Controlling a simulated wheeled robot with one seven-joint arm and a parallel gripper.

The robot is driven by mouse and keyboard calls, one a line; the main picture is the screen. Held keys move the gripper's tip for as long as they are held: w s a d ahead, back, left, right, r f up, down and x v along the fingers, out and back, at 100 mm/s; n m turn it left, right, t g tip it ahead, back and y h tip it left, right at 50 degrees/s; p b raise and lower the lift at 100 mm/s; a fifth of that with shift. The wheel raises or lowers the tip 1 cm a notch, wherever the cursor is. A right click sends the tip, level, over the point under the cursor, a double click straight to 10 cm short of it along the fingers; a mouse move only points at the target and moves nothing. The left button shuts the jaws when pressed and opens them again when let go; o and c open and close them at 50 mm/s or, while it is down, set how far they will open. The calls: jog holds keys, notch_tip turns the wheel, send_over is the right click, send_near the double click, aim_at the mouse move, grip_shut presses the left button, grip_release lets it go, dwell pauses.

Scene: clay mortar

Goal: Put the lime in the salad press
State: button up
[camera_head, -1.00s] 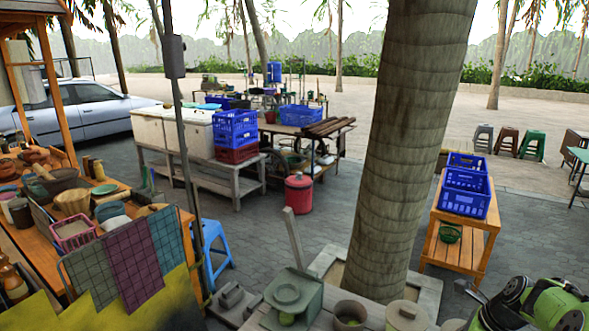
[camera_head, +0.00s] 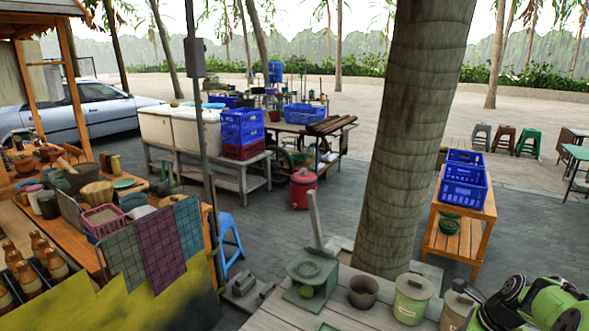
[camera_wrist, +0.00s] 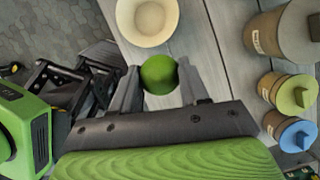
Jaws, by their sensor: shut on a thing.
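The lime (camera_wrist: 159,74) is round and green, between the two fingertips in the wrist view. My gripper (camera_wrist: 160,88) is shut on it, beside a cream bowl (camera_wrist: 147,20) in that picture. The salad press (camera_head: 312,268) is a grey-green device with a round top dish and a tall upright lever (camera_head: 314,220). It stands on the near grey plank table in the head view, and a green patch shows low on its front; I cannot tell what that is. The press is not recognisable in the wrist view. My fingers and the lime are not visible in the head view.
A dark bowl (camera_head: 363,291) stands right of the press, then lidded jars (camera_head: 410,298). Several lidded jars (camera_wrist: 292,90) line the right of the wrist view. A tree trunk (camera_head: 405,150) rises behind the table. A crowded stall (camera_head: 130,245) is at left.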

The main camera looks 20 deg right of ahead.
jog(key=shift+a+f+n, duration=0.2)
jog(key=shift+a+n, duration=0.3)
jog(key=shift+a, duration=0.7)
jog(key=w+a+f+n+g+y+b, duration=0.1)
jog(key=w+a+f+n+g, duration=0.1)
jog(key=w+a+f+n, duration=0.4)
jog(key=w+a+f+n+g+y+b, duration=0.1)
jog(key=w+a+f+n+g, duration=0.25)
jog(key=a+n, duration=0.45)
jog(key=a+f+n+g+h, duration=0.1)
jog(key=a+f+n, duration=0.1)
jog(key=a+n, duration=0.3)
jog(key=a+f+n+g+h, duration=0.1)
jog(key=a+f+n, duration=0.2)
jog(key=a+n, duration=0.2)
jog(key=a+f+n+g+h+b, duration=0.1)
jog(key=a+f+n+h, duration=0.1)
jog(key=a+n, duration=0.3)
jog(key=a+f, duration=0.1)
jog(key=a, duration=0.3)
